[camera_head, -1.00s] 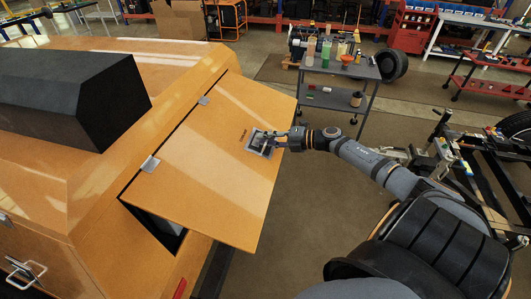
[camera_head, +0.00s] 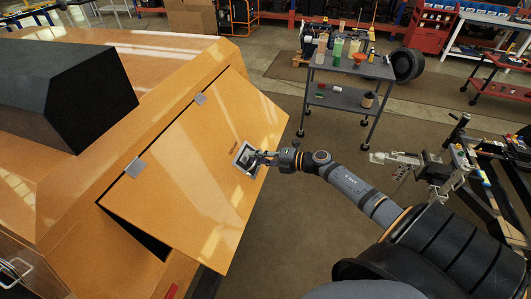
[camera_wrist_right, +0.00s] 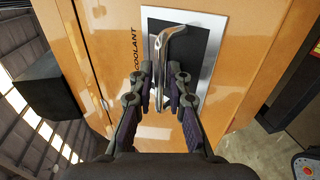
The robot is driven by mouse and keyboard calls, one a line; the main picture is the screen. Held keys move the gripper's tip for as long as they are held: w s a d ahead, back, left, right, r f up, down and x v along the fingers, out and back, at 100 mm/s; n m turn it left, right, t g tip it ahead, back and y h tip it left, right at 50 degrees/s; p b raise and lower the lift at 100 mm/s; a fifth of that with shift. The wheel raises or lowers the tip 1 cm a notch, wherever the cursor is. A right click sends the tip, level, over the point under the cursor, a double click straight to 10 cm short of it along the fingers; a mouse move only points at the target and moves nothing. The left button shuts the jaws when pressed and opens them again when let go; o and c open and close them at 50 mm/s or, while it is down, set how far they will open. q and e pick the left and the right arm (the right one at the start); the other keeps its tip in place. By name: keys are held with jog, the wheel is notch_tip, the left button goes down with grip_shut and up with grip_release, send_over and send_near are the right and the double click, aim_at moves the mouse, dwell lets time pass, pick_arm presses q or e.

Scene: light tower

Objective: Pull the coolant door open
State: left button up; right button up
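The coolant door (camera_head: 200,170) is an orange panel hinged at its upper left. It stands partly open, with a dark gap (camera_head: 140,235) at its lower left edge. The word COOLANT shows beside its silver handle (camera_wrist_right: 172,40), which sits in a dark, light-framed recess. My right gripper (camera_head: 256,156) is at this handle. In the right wrist view its fingers (camera_wrist_right: 160,80) lie on both sides of the bar and appear shut on it, though contact is hard to see. My left gripper is in neither view.
A grey cart (camera_head: 345,100) with bottles stands behind the door. A metal stand (camera_head: 470,170) is at the right. A dark block (camera_head: 65,95) sits on the orange body (camera_head: 160,65). The floor between door and cart is open.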

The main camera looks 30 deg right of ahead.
jog(key=s+d+r+p, duration=0.5)
jog(key=s+r+p, duration=0.1)
jog(key=p, duration=0.4)
jog(key=shift+s+d+r, duration=0.15)
jog(key=shift+s+r, duration=0.25)
jog(key=shift+r, duration=0.5)
jog(key=shift+w, duration=0.1)
